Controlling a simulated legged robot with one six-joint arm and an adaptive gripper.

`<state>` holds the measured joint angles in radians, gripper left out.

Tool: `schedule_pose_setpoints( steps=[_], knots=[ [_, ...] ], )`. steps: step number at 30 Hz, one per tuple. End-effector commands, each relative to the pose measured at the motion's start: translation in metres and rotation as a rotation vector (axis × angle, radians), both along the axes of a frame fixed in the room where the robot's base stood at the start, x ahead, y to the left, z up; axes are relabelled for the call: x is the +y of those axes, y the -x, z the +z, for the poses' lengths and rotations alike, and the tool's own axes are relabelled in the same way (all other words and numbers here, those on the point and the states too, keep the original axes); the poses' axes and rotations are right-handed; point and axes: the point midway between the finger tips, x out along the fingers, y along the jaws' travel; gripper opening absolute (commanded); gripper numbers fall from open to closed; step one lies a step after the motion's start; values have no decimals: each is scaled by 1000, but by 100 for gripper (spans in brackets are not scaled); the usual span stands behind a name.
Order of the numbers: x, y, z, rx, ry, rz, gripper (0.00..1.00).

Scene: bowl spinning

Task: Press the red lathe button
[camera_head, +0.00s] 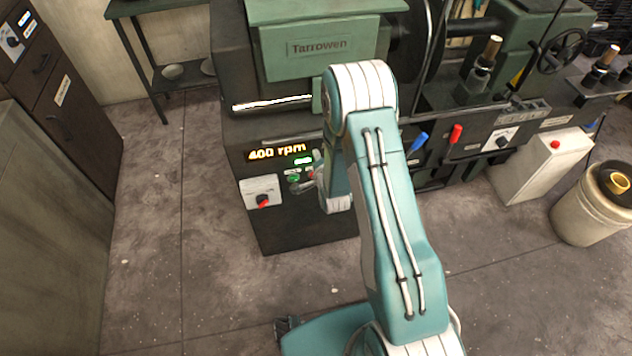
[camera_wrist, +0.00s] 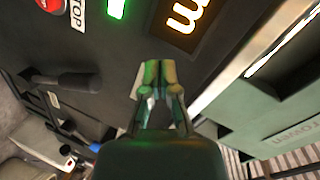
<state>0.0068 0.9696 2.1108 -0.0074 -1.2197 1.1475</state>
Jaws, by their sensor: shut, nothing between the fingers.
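The dark lathe (camera_head: 240,130) carries a control panel with a lit "400 rpm" display. The small red button (camera_head: 311,174) is just right of a green button (camera_head: 294,178), partly hidden by my arm. In the wrist view the red button (camera_wrist: 49,4) is at the top left edge beside a white STOP label (camera_wrist: 77,14). My gripper (camera_head: 303,187) is at the panel front, half hidden behind my arm. In the wrist view my gripper (camera_wrist: 158,72) has its fingertips together and empty, below and right of the red button. I cannot tell whether it touches the panel.
Blue (camera_head: 417,141) and red (camera_head: 456,133) levers stick out to the right. A white box with another red button (camera_head: 555,144) and a bucket (camera_head: 585,205) stand farther right. Floor in front is clear.

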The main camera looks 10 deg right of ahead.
Motion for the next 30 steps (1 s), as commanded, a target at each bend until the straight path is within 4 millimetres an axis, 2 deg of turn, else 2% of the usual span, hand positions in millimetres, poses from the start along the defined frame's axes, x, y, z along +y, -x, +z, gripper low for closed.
schedule_pose_setpoints(
  steps=[1,6,11,18,24,30],
  knots=[
    [0,5,-16,-11,-25,-7,0],
    [0,22,-55,-76,-117,-30,0],
    [0,46,-89,-136,-204,-46,0],
    [0,91,-133,-224,-336,-60,0],
    [0,119,-151,-273,-406,-63,0],
    [0,125,-154,-287,-423,-62,0]
  ],
)
